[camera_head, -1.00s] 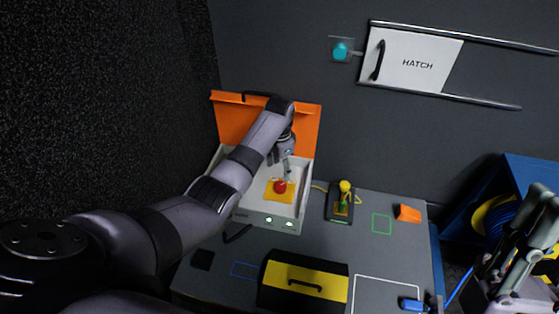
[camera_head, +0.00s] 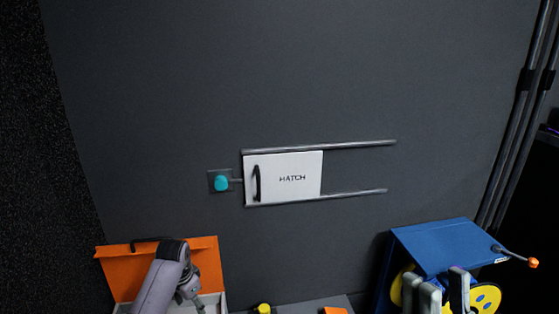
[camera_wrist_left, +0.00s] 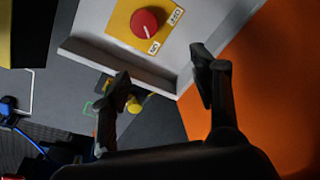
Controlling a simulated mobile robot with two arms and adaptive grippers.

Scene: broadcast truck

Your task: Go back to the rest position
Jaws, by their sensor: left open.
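My left gripper is open in the left wrist view (camera_wrist_left: 165,82), with nothing between its fingers. In the head view my left arm's wrist shows at the bottom left, in front of the raised orange lid (camera_head: 205,255) of the case. The left wrist view shows a red knob (camera_wrist_left: 144,22) on a yellow plate in the white case (camera_wrist_left: 97,50), beyond the fingers and clear of them. My right gripper (camera_head: 440,288) is at the bottom right of the head view. Its pale fingers stand apart, in front of the blue box.
A white hatch (camera_head: 295,178) sits between wall rails, with a teal knob (camera_head: 221,183) left of it. The blue box (camera_head: 440,245) holds a yellow reel (camera_head: 487,297). A yellow knob (camera_head: 263,308) and an orange block (camera_head: 334,311) show at the bottom edge. The wall above is clear.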

